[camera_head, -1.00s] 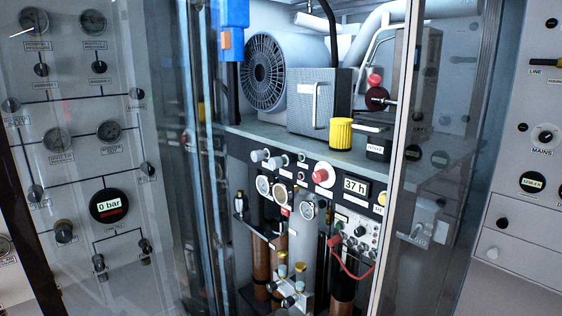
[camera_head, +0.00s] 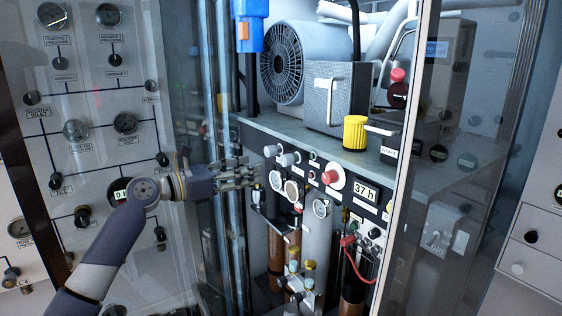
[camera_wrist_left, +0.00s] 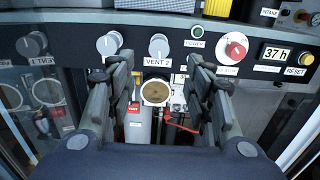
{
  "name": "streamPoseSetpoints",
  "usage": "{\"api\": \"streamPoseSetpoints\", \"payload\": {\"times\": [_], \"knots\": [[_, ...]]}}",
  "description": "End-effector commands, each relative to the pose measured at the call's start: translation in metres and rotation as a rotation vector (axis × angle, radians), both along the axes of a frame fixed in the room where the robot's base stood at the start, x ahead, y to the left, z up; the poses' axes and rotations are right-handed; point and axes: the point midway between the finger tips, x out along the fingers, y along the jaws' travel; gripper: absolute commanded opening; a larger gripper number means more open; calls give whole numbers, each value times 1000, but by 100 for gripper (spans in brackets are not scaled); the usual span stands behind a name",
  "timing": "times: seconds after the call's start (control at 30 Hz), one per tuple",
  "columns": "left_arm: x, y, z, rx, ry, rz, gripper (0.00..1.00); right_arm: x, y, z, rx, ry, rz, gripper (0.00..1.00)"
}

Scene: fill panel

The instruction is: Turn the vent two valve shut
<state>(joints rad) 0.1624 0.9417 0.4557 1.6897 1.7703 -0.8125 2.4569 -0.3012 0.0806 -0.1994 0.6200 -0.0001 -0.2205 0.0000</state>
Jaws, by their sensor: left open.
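The vent two valve is a pale grey round knob (camera_wrist_left: 159,45) above a "VENT 2" label, upright on the dark panel in the left wrist view. It also shows in the head view as the right one of two grey knobs (camera_head: 287,159). My left gripper (camera_head: 254,173) reaches in from the left in front of the panel, just left of the knobs. In the left wrist view the fingers of the gripper (camera_wrist_left: 160,70) are spread, with the vent two knob ahead between their tips. They look empty and apart from the knob. My right gripper is not in view.
Another grey knob (camera_wrist_left: 109,44) is close to the left finger. A round gauge (camera_wrist_left: 156,92) sits below the valve. A red-and-white knob (camera_wrist_left: 233,46) and a "37 h" display (camera_wrist_left: 275,54) are to the right. A glass door (camera_head: 440,170) stands right of the opening.

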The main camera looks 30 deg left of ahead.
Motion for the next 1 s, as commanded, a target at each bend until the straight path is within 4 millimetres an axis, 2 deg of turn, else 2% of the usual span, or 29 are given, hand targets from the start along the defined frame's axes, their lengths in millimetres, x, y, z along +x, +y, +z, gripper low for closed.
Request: {"api": "streamPoseSetpoints", "payload": {"times": [0.23, 0.53, 0.7, 1.0], "knots": [[35, -14, 5, -1, -3, 1, 47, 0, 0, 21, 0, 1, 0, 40], [79, -31, 3, 0, -1, 3, 47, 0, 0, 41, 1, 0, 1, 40], [90, -36, 0, 2, 0, 3, 47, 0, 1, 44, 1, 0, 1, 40], [93, -38, -2, 4, 0, 3, 47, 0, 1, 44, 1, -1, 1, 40]]}}
